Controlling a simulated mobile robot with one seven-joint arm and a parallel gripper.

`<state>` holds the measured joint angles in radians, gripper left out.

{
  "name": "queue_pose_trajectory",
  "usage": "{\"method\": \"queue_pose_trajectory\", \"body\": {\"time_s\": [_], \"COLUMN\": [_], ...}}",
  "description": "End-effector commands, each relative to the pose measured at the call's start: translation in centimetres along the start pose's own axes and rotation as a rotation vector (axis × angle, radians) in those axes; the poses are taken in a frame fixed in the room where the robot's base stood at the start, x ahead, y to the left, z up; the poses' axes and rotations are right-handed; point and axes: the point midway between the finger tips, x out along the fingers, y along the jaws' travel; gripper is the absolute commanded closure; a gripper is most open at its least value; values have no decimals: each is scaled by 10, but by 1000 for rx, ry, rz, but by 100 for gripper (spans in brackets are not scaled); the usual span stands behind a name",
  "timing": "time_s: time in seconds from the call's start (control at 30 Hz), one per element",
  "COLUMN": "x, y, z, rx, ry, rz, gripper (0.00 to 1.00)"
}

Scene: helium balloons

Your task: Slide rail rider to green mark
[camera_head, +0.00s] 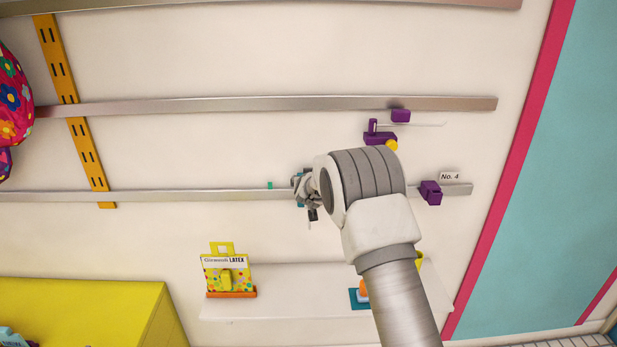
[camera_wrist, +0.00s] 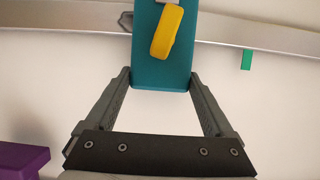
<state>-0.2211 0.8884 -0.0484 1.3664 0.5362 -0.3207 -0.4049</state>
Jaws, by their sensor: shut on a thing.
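The rail rider (camera_wrist: 145,55) is a teal block with a yellow piece (camera_wrist: 166,32) on its face, and it sits across the metal rail (camera_wrist: 235,30). My gripper (camera_wrist: 160,78) has a finger on each side of the rider's end and is shut on it. In the head view my gripper (camera_head: 303,188) is at the lower rail (camera_head: 200,195), and my wrist hides most of the rider. The small green mark (camera_head: 269,185) is at the rail's upper edge, a short way left of my gripper. It shows right of the rider in the wrist view (camera_wrist: 246,59).
A purple block (camera_head: 431,193) sits on the same rail to the right, by a "No. 4" label (camera_head: 450,176). Purple fittings (camera_head: 380,137) are above my wrist. A shelf (camera_head: 300,304) below holds a latex box (camera_head: 226,272). The rail between my gripper and the mark looks clear.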

Motion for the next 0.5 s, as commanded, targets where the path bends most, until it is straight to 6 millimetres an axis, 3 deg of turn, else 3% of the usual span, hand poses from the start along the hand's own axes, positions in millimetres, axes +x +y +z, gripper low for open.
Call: {"method": "queue_pose_trajectory", "body": {"time_s": [0.5], "x": [-1], "y": [-37], "z": [-2], "rx": [1], "ry": [-1], "rz": [-4], "gripper": [79]}}
